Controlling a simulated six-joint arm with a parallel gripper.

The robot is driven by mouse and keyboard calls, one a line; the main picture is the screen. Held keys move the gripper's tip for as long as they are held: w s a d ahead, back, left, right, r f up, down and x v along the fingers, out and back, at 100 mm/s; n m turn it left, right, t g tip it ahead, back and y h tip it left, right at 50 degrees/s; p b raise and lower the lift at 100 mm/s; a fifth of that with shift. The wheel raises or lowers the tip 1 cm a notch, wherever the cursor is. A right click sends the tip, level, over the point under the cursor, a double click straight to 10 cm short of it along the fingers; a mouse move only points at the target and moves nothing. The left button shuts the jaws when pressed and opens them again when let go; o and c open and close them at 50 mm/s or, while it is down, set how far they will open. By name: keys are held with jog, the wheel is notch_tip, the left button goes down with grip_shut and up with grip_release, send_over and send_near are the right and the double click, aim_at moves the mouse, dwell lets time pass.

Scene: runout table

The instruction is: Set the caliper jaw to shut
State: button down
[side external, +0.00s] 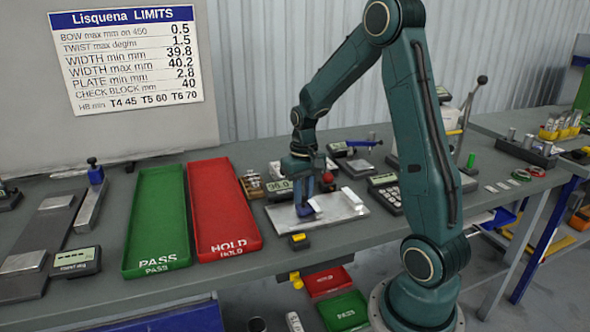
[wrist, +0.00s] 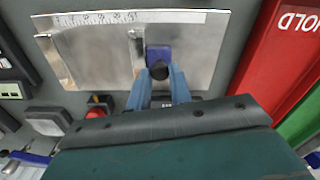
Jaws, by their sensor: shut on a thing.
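The caliper is a bright metal plate (side external: 348,215) on the table, and it fills the upper middle of the wrist view (wrist: 205,65). A scale runs along its far edge in the wrist view. The caliper jaw is a blue slider with a dark round knob (wrist: 159,54), beside the edge of a raised metal piece (wrist: 100,52). My gripper (wrist: 159,80), with blue fingers, is shut on the jaw at its knob. In the side view my gripper (side external: 304,203) reaches down to the plate's left part and hides most of the jaw. A display (side external: 279,186) behind appears to read 96.0.
A red HOLD tray (side external: 251,243) and a green PASS tray (side external: 150,262) lie left of the caliper. A keypad device (side external: 388,195) stands to its right. A small yellow and black block (side external: 299,241) sits at the table's front edge. A red knob (wrist: 96,113) is near my gripper.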

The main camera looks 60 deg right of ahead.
jog(key=s+d, duration=0.7)
jog(key=shift+d, duration=0.1)
jog(key=c, duration=1.3)
grip_release()
jog(key=shift+o, duration=0.2)
jog(key=shift+r, duration=0.15)
jog(key=shift+r, duration=0.2)
notch_tip(320, 180, up, 13)
jog(key=shift+r, duration=0.15)
